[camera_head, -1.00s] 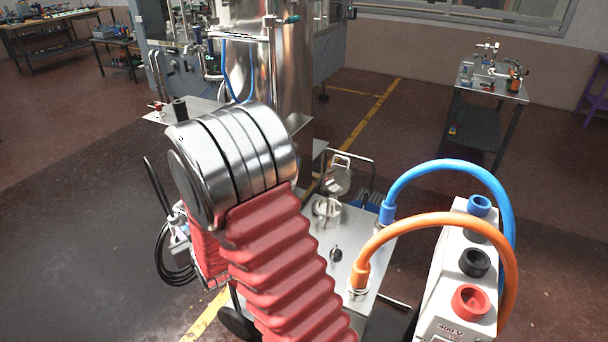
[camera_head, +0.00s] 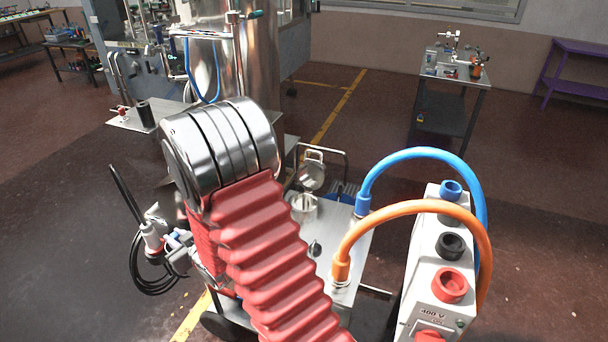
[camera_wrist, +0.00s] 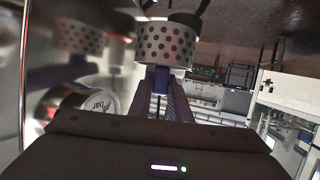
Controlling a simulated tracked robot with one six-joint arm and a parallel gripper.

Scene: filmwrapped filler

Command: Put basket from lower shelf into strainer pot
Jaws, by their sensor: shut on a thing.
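In the wrist view, a metal basket with round perforations (camera_wrist: 168,45) and dark loops at its top is in front of my gripper (camera_wrist: 161,82). My gripper is shut on a blue tab below the basket's perforated wall. In the head view, my gripper and the basket are hidden behind my arm. A small steel pot (camera_head: 303,207), which looks like the strainer pot, stands on a steel cart top (camera_head: 335,235). Its round lid (camera_head: 312,172) appears raised behind it. The inside of the pot cannot be made out.
Blue (camera_head: 425,155) and orange hoses (camera_head: 410,212) arch over the cart's right side to a white 400 V box (camera_head: 432,270). A tall steel tank (camera_head: 215,65) stands behind.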

